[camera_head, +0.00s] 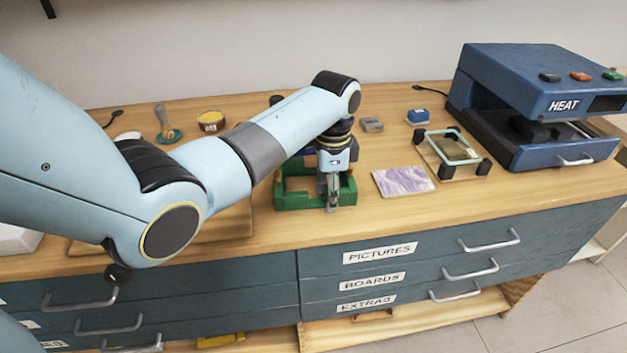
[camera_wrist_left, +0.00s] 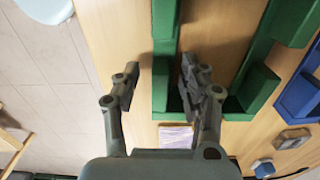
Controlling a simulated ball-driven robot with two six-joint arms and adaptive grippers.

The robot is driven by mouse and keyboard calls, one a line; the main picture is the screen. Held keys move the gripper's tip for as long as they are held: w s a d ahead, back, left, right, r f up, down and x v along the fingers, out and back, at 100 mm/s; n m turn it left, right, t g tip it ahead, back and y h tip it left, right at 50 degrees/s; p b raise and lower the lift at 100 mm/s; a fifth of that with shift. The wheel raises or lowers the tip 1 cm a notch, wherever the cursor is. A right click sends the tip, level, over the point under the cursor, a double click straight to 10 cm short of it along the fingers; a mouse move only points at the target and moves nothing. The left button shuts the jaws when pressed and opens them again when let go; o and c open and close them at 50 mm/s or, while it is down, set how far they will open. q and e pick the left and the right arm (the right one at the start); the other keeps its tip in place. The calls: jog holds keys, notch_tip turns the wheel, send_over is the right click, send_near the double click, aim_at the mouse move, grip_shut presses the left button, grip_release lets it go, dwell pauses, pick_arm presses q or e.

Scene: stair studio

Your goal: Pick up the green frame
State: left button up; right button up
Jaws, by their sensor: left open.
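The green frame (camera_head: 292,200) lies on the wooden worktop, near its front edge. It also shows in the left wrist view (camera_wrist_left: 162,30). My left gripper (camera_head: 333,203) is above the front side of the frame, pointing down. In the left wrist view my left gripper (camera_wrist_left: 160,78) is open, with one finger on each side of a green bar. I see space between the bar and the left finger; the right finger is close to the bar, and contact cannot be told. My wrist hides part of the frame in the head view. My right gripper is not in view.
A blue piece (camera_wrist_left: 300,92) lies just behind the frame. A purple patterned tile (camera_head: 404,181) lies to its right, then a clamped glass piece (camera_head: 453,147) and the blue HEAT press (camera_head: 540,100). Labelled drawers (camera_head: 380,254) are below the front edge.

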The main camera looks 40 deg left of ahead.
pick_arm(q)
grip_shut()
jog(key=shift+r, duration=0.2)
dwell(0.3)
